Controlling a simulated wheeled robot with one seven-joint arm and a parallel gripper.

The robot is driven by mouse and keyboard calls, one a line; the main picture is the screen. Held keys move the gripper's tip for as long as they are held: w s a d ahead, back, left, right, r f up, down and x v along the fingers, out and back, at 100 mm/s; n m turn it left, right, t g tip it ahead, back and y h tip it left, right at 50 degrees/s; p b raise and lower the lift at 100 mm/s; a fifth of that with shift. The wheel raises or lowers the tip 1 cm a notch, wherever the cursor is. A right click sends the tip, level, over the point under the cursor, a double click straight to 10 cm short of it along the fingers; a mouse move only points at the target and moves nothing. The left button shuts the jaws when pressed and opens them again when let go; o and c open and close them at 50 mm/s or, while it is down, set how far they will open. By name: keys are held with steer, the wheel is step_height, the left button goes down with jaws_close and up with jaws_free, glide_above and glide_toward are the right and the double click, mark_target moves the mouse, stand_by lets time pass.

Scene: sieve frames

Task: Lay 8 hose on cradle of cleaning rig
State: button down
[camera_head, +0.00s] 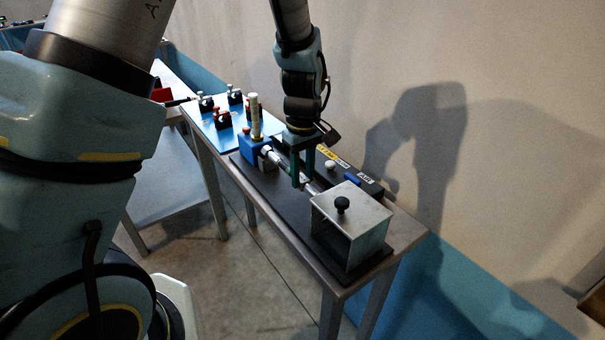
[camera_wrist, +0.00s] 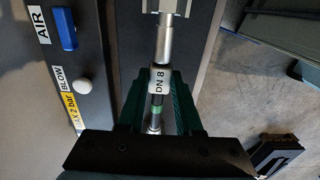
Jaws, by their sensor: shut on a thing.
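The 8 hose (camera_wrist: 158,80), a slim silver piece with a white "DN 8" tag, lies between the green fingers of my gripper (camera_wrist: 157,95) in the wrist view. My gripper also shows in the head view (camera_head: 301,180), shut on the hose low over the cleaning rig's dark base plate (camera_head: 318,236). A shiny rod runs from the fingers toward the metal box (camera_head: 352,220) with a black knob. A silver fitting (camera_head: 271,156) and blue block (camera_head: 253,146) are on the other side. I cannot tell whether the hose touches the cradle; my fingers hide it.
A black control panel (camera_head: 346,172) with "AIR" and "BLOW" labels, a white knob and a blue switch runs along the wall side. A pale cylinder (camera_head: 255,115) stands at the blue block. A blue plate (camera_head: 206,128) with several small fixtures lies farther back.

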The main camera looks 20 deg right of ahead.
steer(key=shift+f, duration=0.5)
steer(key=c, duration=0.5)
jaws_free()
step_height(320, 180, up, 11)
steer(key=b, duration=0.3)
steer(key=shift+f, duration=0.1)
steer(key=w+a+f+m, duration=0.1)
steer(key=w+a, duration=0.1)
steer(key=a, duration=0.6)
steer(key=w+a+f, duration=0.1)
steer(key=w+a, duration=0.1)
steer(key=a, duration=0.5)
steer(key=s+a+f+m, duration=0.1)
steer(key=s+a, duration=0.1)
steer(key=a, duration=0.6)
steer(key=s+a+m+t, duration=0.1)
steer(key=s+a, duration=0.1)
steer(key=a, duration=0.6)
steer(key=shift+f, duration=0.35)
